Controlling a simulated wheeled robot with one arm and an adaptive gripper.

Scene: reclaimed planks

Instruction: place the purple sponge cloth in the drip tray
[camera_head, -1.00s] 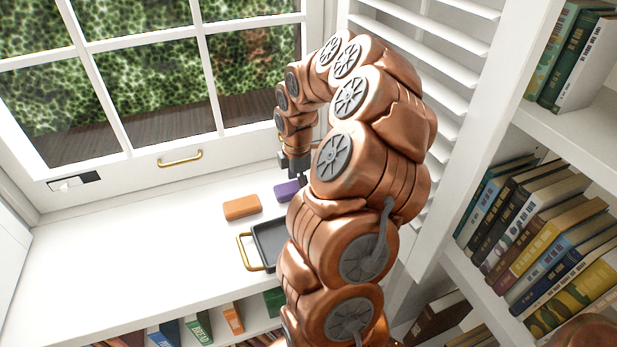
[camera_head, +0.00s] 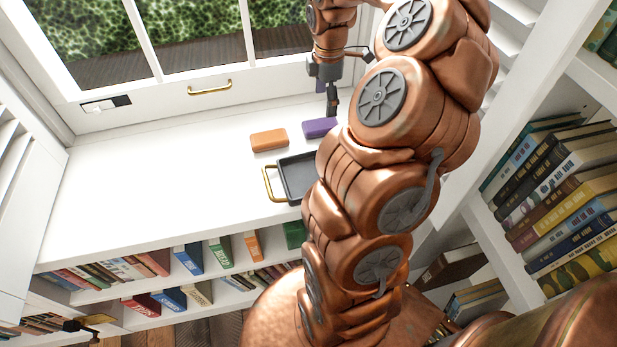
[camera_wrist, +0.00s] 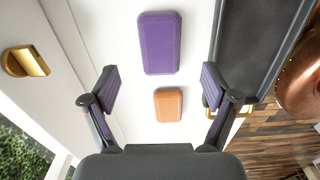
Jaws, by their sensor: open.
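The purple sponge cloth (camera_head: 319,127) lies flat on the white window seat, just right of an orange block. In the wrist view the purple sponge cloth (camera_wrist: 160,43) is ahead of the fingers, in line with the space between them, and untouched. The dark drip tray (camera_head: 297,178) with brass handles sits nearer to me, partly hidden by my arm; it also shows in the wrist view (camera_wrist: 243,45) at the upper right. My gripper (camera_head: 331,108) points down by the cloth. In the wrist view my gripper (camera_wrist: 168,92) has its fingers spread and holds nothing.
An orange block (camera_head: 269,140) lies close beside the purple cloth. The window frame with a brass handle (camera_head: 210,88) rises behind the seat. Books (camera_head: 553,200) fill shelves at the right and below the seat. The seat's left part is clear.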

